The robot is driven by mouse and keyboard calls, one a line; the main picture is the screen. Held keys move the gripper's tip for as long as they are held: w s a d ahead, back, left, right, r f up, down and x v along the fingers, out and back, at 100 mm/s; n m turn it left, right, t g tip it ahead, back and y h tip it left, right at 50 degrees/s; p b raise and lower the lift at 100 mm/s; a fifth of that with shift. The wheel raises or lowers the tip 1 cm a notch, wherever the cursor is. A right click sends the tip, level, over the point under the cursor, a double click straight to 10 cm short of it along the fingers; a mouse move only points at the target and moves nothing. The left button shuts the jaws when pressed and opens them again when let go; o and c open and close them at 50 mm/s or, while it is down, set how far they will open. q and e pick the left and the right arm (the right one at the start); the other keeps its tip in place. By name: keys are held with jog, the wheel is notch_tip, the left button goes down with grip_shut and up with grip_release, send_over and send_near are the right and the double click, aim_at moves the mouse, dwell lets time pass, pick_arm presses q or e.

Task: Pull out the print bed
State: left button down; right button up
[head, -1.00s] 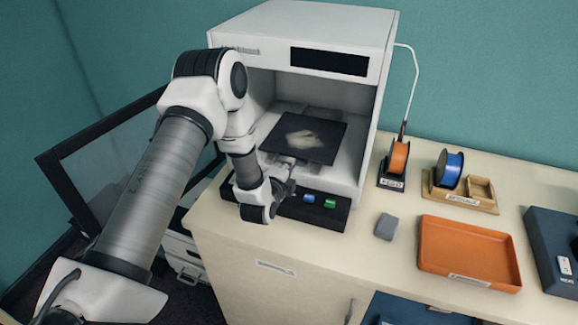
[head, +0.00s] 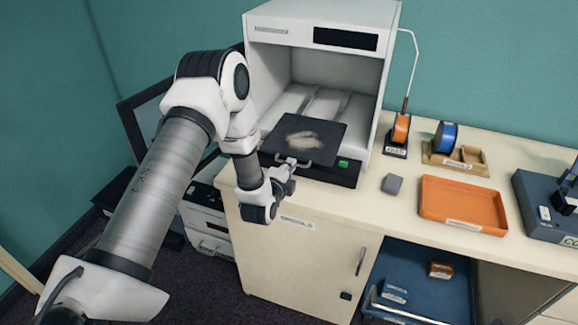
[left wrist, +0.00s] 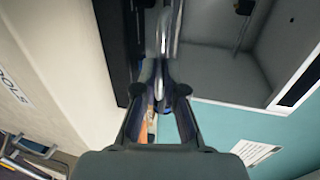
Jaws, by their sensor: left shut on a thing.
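The print bed (head: 322,134) is a dark square plate with a pale smear on top. It sticks out of the front of the white printer (head: 268,75), over the dark control panel. A metal handle (head: 296,163) is on its front edge. My left gripper (head: 288,172) is at this handle, below the front edge of the bed. In the left wrist view, the fingers (left wrist: 160,92) are shut on the shiny handle bar (left wrist: 168,38). My right gripper is out of view.
A green button (head: 343,163) shows beside the bed. Right of the printer are an orange spool (head: 401,128), a blue spool (head: 445,137), a grey block (head: 392,184) and an orange tray (head: 462,205). The cabinet door (head: 302,257) is below; floor is open in front.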

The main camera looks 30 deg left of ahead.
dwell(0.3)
pick_arm(q)
jog(key=c, duration=1.5)
grip_release()
jog(key=shift+c, duration=0.2)
jog(key=shift+s, duration=0.1)
jog(key=v, duration=1.2)
